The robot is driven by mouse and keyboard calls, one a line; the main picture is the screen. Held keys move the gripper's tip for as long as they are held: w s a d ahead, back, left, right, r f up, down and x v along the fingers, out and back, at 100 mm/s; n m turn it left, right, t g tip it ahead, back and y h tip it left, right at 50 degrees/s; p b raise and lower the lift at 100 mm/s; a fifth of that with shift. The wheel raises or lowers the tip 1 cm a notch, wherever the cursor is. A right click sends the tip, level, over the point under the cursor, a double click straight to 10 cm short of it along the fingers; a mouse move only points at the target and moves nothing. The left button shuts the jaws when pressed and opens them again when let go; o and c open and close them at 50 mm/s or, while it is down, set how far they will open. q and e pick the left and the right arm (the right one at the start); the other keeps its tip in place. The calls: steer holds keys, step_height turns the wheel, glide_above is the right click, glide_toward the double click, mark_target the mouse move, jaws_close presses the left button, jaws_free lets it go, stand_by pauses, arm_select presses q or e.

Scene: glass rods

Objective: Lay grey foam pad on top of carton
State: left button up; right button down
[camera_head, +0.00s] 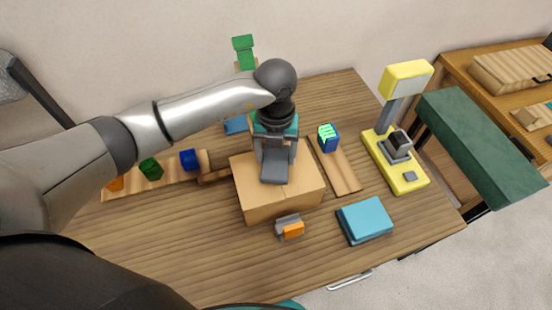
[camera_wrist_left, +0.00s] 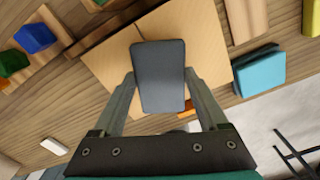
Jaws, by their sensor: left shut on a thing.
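The grey foam pad (camera_head: 274,168) is a flat, dark grey slab over the top of the tan carton (camera_head: 250,200), near the middle of the table. My left gripper (camera_head: 276,155) comes down from above and is shut on the pad. In the left wrist view the pad (camera_wrist_left: 158,85) sits between the two fingers, with the carton (camera_wrist_left: 198,40) behind it. My right gripper is not in view.
A grey and orange block (camera_head: 289,227) stands in front of the carton. A teal box (camera_head: 365,220) and a yellow stand (camera_head: 403,175) are to the right. A blue block (camera_head: 328,138) is on a board behind right. Coloured blocks line a plank (camera_head: 170,173) at left.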

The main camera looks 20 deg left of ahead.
mark_target(276, 158)
arm_select(q)
steer(key=shift+f, duration=1.25)
steer(key=shift+f, duration=0.1)
steer(key=shift+f, duration=0.15)
steer(key=o, duration=1.2)
steer(key=shift+o, duration=0.2)
steer(key=shift+r, duration=0.2)
step_height(276, 158, up, 12)
steer(key=shift+b, duration=0.3)
steer(key=shift+r, duration=0.1)
